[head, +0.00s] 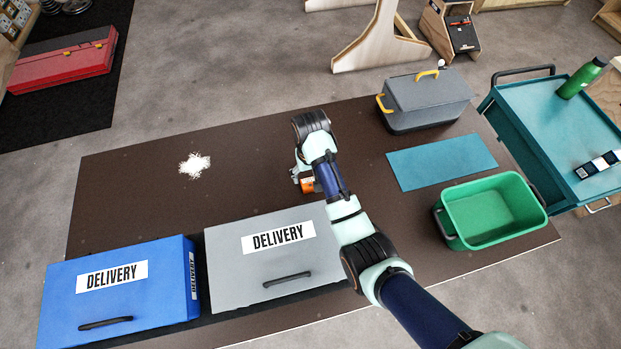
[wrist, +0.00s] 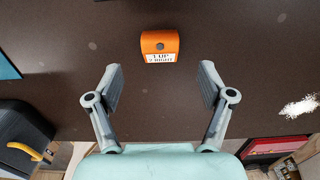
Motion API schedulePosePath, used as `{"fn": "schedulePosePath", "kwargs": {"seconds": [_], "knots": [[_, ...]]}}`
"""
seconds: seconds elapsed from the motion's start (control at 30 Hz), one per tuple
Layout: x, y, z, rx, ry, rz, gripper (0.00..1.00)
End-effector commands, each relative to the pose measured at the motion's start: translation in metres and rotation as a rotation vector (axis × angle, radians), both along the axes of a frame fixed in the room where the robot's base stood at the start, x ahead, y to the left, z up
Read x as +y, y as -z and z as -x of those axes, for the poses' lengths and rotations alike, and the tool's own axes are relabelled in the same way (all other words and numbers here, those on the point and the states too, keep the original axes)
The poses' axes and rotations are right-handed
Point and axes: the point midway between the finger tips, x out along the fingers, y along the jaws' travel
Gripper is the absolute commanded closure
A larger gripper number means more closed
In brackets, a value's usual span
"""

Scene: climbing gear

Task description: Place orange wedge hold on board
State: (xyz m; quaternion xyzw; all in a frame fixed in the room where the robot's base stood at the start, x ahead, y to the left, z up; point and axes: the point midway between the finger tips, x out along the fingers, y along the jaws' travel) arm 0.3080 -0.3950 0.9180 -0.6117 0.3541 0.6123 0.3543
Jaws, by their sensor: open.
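The orange wedge hold (wrist: 160,42) lies on the dark brown table. It has a dark round hole and a white label that seems to read "1 UP 2 RIGHT". In the head view the orange hold (head: 308,186) is partly hidden by my arm. My gripper (wrist: 161,84) is open and empty, its fingers spread wider than the hold. In the wrist view the hold shows just beyond the fingertips, centred between them. A flat teal panel (head: 441,161), perhaps the board, lies to the right; its corner shows in the wrist view (wrist: 6,66).
A grey box with yellow handles (head: 428,100) and a green bin (head: 490,212) stand on the table's right side. Blue (head: 150,300) and grey (head: 235,255) delivery boxes stand at the front. White powder (head: 194,165) lies on the left. The table's middle left is clear.

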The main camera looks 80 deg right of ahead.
Motion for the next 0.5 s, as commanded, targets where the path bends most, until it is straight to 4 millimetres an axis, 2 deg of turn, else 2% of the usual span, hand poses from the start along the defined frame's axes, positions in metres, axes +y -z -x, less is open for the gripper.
{"fn": "schedulePosePath", "kwargs": {"seconds": [0.03, 0.2, 0.5], "knots": [[-0.001, -0.014, -0.001, -0.003, 0.000, 0.003, 0.20], [0.000, -0.035, 0.000, 0.000, 0.000, 0.001, 0.20], [0.000, -0.039, 0.000, 0.000, 0.000, -0.001, 0.20]]}}
